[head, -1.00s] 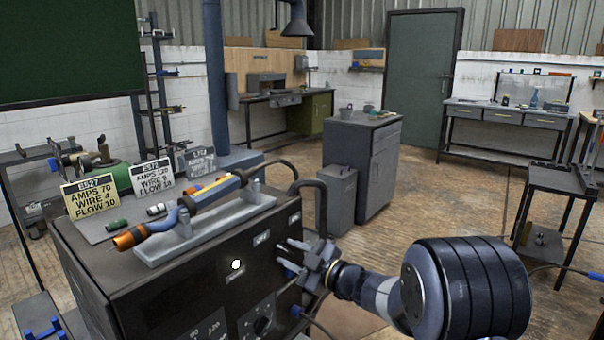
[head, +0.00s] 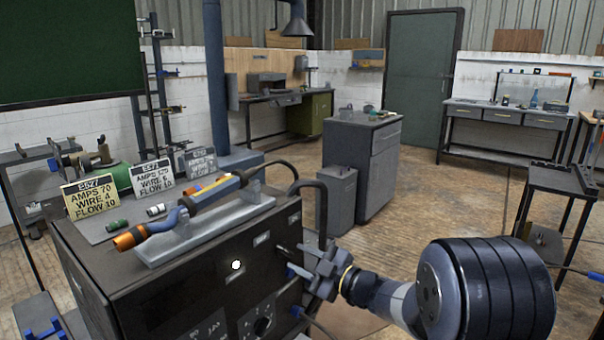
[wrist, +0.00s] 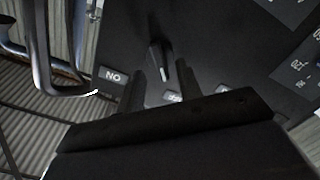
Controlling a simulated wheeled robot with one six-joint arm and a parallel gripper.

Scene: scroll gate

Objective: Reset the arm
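My gripper (head: 302,260) is at the right end of the dark machine's front panel, reaching in from the lower right. In the wrist view its two dark fingers (wrist: 159,92) stand apart, with a small black switch lever (wrist: 160,60) on the panel seen between and beyond them. The fingers do not appear to touch the lever. The welding machine (head: 190,285) is a dark box with a lit white lamp (head: 236,265) and a knob (head: 262,325) on its front. A label reading "NO" (wrist: 113,77) shows beside the fingers.
An orange and blue torch (head: 185,215) lies in a grey cradle on the machine. Placards (head: 92,200) stand behind it. A grey cabinet (head: 362,165) stands behind.

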